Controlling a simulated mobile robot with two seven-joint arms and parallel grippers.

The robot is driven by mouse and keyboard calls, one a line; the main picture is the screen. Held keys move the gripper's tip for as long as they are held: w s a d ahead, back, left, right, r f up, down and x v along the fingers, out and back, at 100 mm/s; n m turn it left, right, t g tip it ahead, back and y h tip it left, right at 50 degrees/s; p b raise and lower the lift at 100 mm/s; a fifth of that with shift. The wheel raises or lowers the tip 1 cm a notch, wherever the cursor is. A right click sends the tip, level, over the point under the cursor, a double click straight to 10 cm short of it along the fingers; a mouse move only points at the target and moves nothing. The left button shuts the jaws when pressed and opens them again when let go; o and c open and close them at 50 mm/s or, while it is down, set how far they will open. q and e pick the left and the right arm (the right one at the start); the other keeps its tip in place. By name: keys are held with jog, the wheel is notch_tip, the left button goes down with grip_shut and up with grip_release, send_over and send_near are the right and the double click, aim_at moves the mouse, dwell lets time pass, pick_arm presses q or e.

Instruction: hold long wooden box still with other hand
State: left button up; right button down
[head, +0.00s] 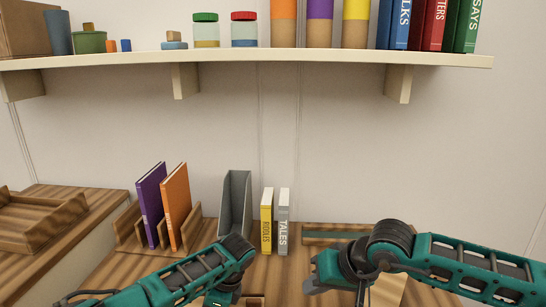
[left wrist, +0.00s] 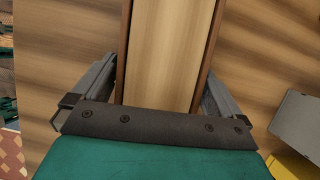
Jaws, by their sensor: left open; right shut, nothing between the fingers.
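The long wooden box shows in the left wrist view as a pale wood strip (left wrist: 170,50) between dark brown side walls. My left gripper (left wrist: 158,80) is open, with one finger on each side of the box. I cannot tell whether the fingers touch it. In the head view my left forearm hides most of this area, and only a small brown edge (head: 254,301) shows beside the gripper. My right gripper (head: 311,283) is shut and empty above the table, right of the left gripper. A pale wooden piece (head: 388,289) lies partly hidden beneath the right wrist.
A grey holder (head: 236,205), a yellow book (head: 266,222) and a grey book (head: 283,222) stand behind my grippers. A wooden rack (head: 128,232) holds purple and orange books. A loaded shelf (head: 240,58) hangs above. A wooden tray (head: 45,218) is at left.

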pick_arm(q)
jog(key=p+v, duration=0.5)
jog(key=v, duration=0.2)
jog(key=shift+p, duration=0.3)
